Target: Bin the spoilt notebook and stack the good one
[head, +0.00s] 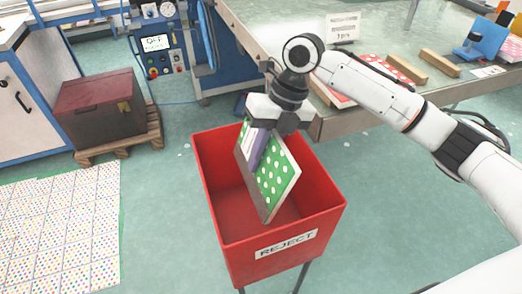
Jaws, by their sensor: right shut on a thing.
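My right gripper (262,148) is shut on a green notebook with white dots (277,180). It holds the notebook tilted, with its lower part inside the mouth of the red reject bin (235,258). The bin stands on legs and has a REJECT label on its front. The visible part of the bin floor beside the notebook is bare. A red notebook with white dots (372,62) lies on the table at the right, partly hidden behind my right arm. My left gripper is not in view.
The table (330,123) has its edge close behind the bin, with wooden strips (408,66) and a blue item (485,38) on it. A dark red box (100,108) sits on a pallet at the left. A dotted sheet (60,225) covers the left floor.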

